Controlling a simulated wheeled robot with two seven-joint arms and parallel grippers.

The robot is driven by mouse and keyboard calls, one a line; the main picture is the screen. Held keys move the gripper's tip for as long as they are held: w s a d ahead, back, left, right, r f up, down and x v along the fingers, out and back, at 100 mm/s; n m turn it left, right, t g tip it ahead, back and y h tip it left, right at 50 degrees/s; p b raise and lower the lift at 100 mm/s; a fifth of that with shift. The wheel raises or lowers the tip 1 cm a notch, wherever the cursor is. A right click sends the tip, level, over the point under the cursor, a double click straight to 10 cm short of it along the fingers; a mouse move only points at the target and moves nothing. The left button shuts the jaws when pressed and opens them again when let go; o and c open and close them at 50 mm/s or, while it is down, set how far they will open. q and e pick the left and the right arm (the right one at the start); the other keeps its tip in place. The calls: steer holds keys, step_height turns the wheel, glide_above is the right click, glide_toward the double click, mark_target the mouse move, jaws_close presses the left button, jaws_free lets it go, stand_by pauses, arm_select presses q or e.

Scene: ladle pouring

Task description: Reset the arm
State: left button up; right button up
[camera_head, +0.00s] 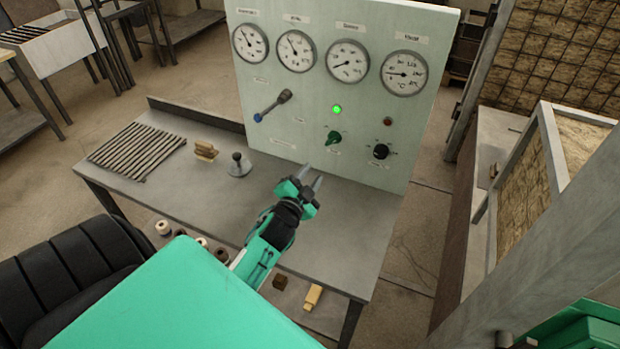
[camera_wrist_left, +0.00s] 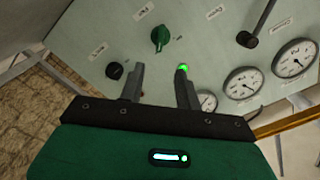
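My left gripper (camera_head: 311,178) is above the grey table, in front of the control panel (camera_head: 290,115). It also shows in the left wrist view (camera_wrist_left: 160,85), with its two fingers apart and nothing between them. It touches neither the panel nor its controls in view. The panel carries several round gauges (camera_head: 348,61), a lever (camera_head: 272,106), a lit green lamp (camera_head: 337,109), a dark red lamp (camera_head: 387,121), a green knob (camera_head: 333,138) and a black knob (camera_head: 380,151). My right gripper is not visible.
The grey table (camera_head: 345,230) holds a slatted rack (camera_head: 137,150), a small wooden block (camera_head: 205,150) and a grey cone-shaped piece with a dark knob (camera_head: 239,165). Several spools and blocks lie on a lower shelf. A black seat (camera_head: 70,285) is at lower left. The table's right part is clear.

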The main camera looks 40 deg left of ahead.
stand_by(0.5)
arm_select(q)
steer(key=s+d+f+n+g, duration=0.1)
steer(key=s+d+f+g, duration=0.1)
steer(key=s, duration=0.2)
steer(key=s+d+f+n+g+h, duration=0.1)
steer(key=s+d+f+g, duration=0.1)
steer(key=s+d+g, duration=0.1)
steer(key=s+d+f+n+g, duration=0.1)
steer(key=s+d+f+g, duration=0.1)
steer(key=s, duration=0.3)
steer(key=shift+s+d+f+n+g, duration=0.35)
steer(key=shift+d+f+n+g, duration=0.05)
steer(key=shift+d+f, duration=0.1)
steer(key=s+d+g+h, duration=0.3)
steer(key=s+d+g, duration=0.4)
steer(key=s, duration=0.8)
step_height(320, 180, down, 31)
steer(key=d, duration=0.1)
steer(key=s+a+f+g, duration=0.1)
steer(key=s+a+f, duration=0.2)
steer(key=s+f, duration=1.6)
steer(key=shift+s+a+f+g, duration=0.15)
steer(key=shift+s+f+g, duration=0.2)
steer(key=shift+f, duration=0.5)
steer(key=shift+w, duration=0.1)
